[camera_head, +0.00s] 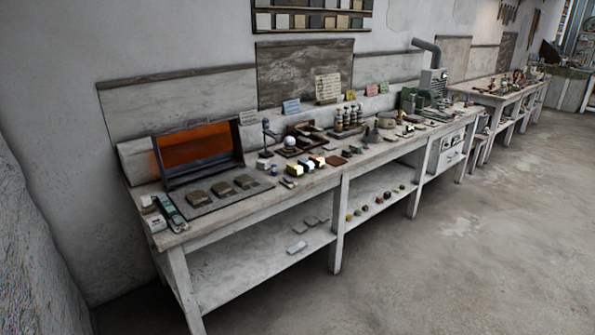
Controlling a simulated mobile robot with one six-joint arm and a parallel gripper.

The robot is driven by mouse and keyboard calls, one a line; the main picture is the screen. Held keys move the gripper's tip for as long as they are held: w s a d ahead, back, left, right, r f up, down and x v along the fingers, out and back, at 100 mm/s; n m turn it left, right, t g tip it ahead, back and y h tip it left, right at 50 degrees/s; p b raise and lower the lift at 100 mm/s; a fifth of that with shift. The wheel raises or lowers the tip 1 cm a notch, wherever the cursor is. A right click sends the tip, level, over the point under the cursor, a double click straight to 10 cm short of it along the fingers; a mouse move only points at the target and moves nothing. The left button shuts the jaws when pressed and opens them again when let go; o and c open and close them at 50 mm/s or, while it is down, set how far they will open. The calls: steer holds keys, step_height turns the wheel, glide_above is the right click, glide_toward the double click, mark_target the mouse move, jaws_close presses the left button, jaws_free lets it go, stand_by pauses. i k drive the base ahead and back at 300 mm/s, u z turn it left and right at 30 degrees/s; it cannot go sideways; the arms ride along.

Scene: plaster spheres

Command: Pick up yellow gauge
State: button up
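I cannot make out for certain which thing is the yellow gauge. My gripper is not in view, and nothing of my arm shows.
A dark box with an orange inside (197,148) stands at the bench's left end, behind a dark tray (205,208) with several stones. A white sphere on a stand (290,141) and small bottles crowd the middle. The floor (430,260) in front is clear.

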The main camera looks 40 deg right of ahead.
mark_target(295, 169)
steer(key=i, duration=0.85)
steer(key=u, duration=0.05)
